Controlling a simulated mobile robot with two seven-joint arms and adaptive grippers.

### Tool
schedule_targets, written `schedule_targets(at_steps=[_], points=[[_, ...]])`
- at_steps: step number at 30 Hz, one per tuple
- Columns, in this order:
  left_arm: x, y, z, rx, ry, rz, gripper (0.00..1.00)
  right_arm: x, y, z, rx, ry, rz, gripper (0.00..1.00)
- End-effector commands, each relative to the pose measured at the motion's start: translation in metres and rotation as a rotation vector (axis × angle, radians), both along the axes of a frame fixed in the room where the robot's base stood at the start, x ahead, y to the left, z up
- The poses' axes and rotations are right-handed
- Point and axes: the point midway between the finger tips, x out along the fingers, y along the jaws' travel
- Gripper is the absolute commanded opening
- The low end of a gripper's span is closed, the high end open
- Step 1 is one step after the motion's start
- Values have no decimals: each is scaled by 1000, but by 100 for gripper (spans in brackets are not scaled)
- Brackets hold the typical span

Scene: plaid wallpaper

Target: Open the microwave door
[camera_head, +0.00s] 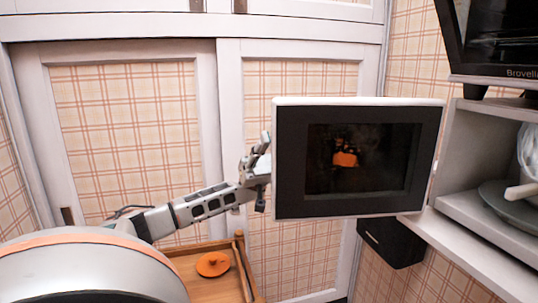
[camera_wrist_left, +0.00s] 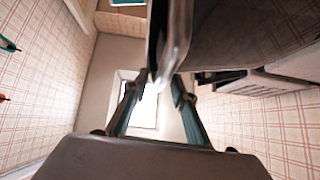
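The microwave door (camera_head: 290,160) is a dark panel with a window and a thin white edge. In the head view it faces me and stands out to the left of the grey compartment on the right, swung wide open. My left gripper (camera_head: 260,168) is at the door's left edge. In the left wrist view the fingers of my left gripper (camera_wrist_left: 154,92) are apart, and the door edge (camera_wrist_left: 170,50) runs down to between their tips. I cannot tell if they touch it. My right gripper is not in view.
The grey compartment (camera_head: 460,150) at right holds a round plate (camera_head: 510,208). A black appliance (camera_head: 495,45) stands above it. A black box (camera_head: 392,243) is below the door. A wooden tray (camera_head: 195,262) with an orange lid (camera_head: 213,264) is at lower left. Plaid cupboard doors (camera_head: 130,120) close off the back.

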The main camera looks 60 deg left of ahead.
Motion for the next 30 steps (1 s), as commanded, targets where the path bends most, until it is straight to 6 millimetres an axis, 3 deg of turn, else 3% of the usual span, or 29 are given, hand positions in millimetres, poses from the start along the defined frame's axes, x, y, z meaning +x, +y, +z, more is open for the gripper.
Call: schedule_targets(at_steps=[9,15,30], points=[[10,43,-44,-5,0,4,26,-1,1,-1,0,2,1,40],[14,63,-63,-4,-1,2,26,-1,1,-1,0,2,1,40],[16,72,-74,-2,2,0,26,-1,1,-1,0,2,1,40]])
